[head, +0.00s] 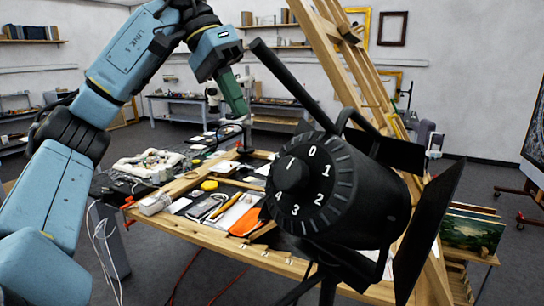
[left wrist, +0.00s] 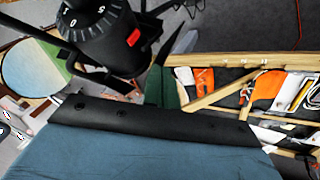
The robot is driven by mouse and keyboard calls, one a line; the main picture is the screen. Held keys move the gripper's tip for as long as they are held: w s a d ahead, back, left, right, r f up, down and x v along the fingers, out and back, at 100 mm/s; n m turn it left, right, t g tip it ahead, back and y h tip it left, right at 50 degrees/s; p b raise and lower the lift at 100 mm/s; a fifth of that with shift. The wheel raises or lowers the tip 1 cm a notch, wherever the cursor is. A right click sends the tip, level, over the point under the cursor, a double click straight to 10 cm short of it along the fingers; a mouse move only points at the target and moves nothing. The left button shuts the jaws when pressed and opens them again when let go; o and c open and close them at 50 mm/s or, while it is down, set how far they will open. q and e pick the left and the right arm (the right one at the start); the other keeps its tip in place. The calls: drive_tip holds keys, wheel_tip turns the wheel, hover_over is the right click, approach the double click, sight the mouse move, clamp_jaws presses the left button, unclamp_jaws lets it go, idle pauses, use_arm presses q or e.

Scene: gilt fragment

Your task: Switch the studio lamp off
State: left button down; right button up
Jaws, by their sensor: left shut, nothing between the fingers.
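The studio lamp (head: 385,205) is a black cylinder with barn-door flaps. Its rear dial (head: 325,185) carries white numbers 0 to 4 around a black knob (head: 290,174). A white mark shows on the knob's upper side; I cannot tell exactly which number it points at. In the left wrist view the lamp (left wrist: 95,42) is at the upper left, with a small red rectangular piece (left wrist: 133,38) on its body. My left gripper (head: 242,114), with green fingers, is shut and empty, up and left of the dial, apart from it. Its fingers also show in the left wrist view (left wrist: 170,78).
A black bar (head: 280,72) slants between the gripper and the lamp's top. A wooden easel (head: 345,55) stands behind the lamp. A wooden-framed worktable (head: 205,236) with tools and an orange item (head: 245,222) lies below. Open air separates gripper and dial.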

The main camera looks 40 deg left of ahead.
use_arm(q)
drive_tip(key=d+f+b, duration=0.2)
drive_tip(key=d+f, duration=0.5)
drive_tip(key=f, duration=0.1)
drive_tip(key=shift+w+d+f+b, duration=0.2)
drive_tip(key=shift+w+d+b, duration=0.1)
drive_tip(key=shift+w+b, duration=0.1)
use_arm(e)
drive_tip(key=f, duration=0.2)
drive_tip(key=shift+s+d+f, duration=0.15)
drive_tip(key=shift+s+f, duration=0.2)
drive_tip(key=shift+f, duration=0.05)
